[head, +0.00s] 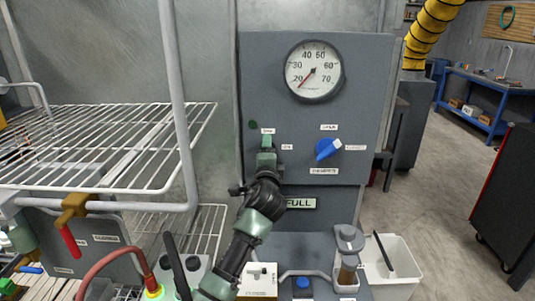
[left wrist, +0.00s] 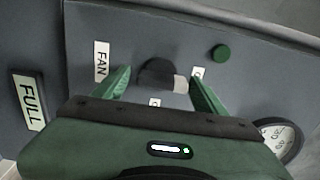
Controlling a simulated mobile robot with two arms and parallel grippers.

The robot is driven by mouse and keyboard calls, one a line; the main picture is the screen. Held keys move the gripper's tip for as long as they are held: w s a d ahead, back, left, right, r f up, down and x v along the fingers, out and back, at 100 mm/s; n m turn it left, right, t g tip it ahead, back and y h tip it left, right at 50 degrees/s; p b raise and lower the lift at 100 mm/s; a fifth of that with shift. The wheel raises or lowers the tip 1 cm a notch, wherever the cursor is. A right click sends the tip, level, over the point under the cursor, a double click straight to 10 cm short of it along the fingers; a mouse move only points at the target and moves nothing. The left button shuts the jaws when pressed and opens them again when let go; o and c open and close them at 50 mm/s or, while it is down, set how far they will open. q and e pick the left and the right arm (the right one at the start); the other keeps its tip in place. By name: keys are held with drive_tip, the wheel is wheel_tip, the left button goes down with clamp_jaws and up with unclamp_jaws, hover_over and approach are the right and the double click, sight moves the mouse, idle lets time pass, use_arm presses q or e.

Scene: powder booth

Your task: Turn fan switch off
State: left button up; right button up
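The fan switch is a dark knob (left wrist: 155,73) with a pale pointer end, beside the label "FAN" (left wrist: 101,61) in the left wrist view. The pale end points right in that view, towards a partly hidden label (left wrist: 198,72) on the gauge side. Another small label (left wrist: 154,102) lies below the knob. My left gripper (left wrist: 163,88) is open, with one green finger on each side of the knob; I cannot tell whether they touch it. In the head view my left gripper (head: 266,148) is at the grey panel (head: 362,75) and hides the knob. My right gripper is not in view.
A round gauge (head: 314,71) sits above on the panel, with a blue knob (head: 327,148) to the right. A green lamp (left wrist: 220,52) is near the switch. A wire rack (head: 100,150) stands left. A lidded container (head: 349,240) and white bin (head: 400,262) are lower right.

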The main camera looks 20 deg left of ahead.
use_arm(q)
drive_tip(key=shift+r, duration=0.1)
drive_tip(key=b+v, duration=0.1)
drive_tip(key=v, duration=0.7)
idle(0.4)
